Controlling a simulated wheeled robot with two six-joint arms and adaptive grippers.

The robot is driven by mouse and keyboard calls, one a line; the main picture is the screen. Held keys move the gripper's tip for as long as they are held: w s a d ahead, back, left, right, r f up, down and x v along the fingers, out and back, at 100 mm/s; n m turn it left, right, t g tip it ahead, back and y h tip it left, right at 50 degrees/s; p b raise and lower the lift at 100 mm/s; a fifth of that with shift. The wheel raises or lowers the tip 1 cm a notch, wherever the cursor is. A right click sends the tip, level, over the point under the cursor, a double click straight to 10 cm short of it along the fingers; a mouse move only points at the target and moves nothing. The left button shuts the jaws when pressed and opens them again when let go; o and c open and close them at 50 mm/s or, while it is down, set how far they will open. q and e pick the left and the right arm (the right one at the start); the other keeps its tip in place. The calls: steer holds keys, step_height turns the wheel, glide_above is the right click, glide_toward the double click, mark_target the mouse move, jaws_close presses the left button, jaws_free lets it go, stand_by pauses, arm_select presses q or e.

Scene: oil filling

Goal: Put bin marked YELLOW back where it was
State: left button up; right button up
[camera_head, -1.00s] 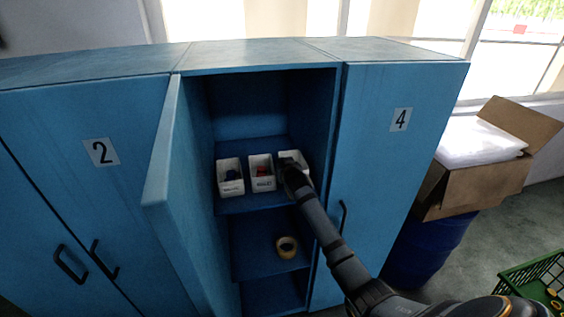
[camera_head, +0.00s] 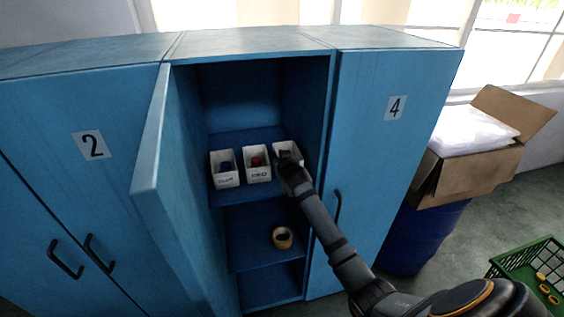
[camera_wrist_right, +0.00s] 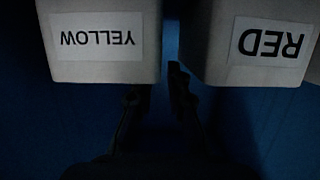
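The white bin marked YELLOW (camera_head: 289,146) stands on the locker's upper shelf, at the right of a row of three bins. In the right wrist view its label shows upside down on the YELLOW bin (camera_wrist_right: 104,40). My right gripper (camera_head: 290,160) is at this bin and hides much of it. In the right wrist view my right gripper (camera_wrist_right: 155,92) has its fingers apart, with one behind the bin's front edge and one in the gap beside it. A sliver of gap seems to separate that outer finger from the bin. My left gripper is not in view.
The RED bin (camera_head: 258,178) is close beside the YELLOW bin. A left bin (camera_head: 227,182) holds something blue. The open locker door (camera_head: 165,190) stands at the left. A tape roll (camera_head: 283,238) sits on the lower shelf. A cardboard box (camera_head: 470,172) and green crate (camera_head: 520,285) are at the right.

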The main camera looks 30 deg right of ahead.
steer(key=b+v, duration=0.1)
steer(key=v, duration=0.8)
steer(key=s+a+f+n+g+y, duration=0.1)
steer(key=s+a+f+g, duration=0.25)
steer(key=s+f, duration=0.45)
steer(key=s+a+f+n+g+y, duration=0.15)
steer(key=s+f+g, duration=0.3)
steer(key=s, duration=0.75)
steer(key=s+a+f+n+g+y, duration=0.1)
steer(key=s+a+f+n+g, duration=0.15)
steer(key=s+f, duration=0.65)
step_height(320, 180, down, 22)
steer(key=s+d+m+g, duration=0.1)
steer(key=s+d, duration=0.1)
steer(key=s, duration=0.1)
steer(key=s+d+f+g, duration=0.1)
steer(key=s+f, duration=1.7)
steer(key=s, duration=0.1)
steer(key=shift+m, duration=0.3)
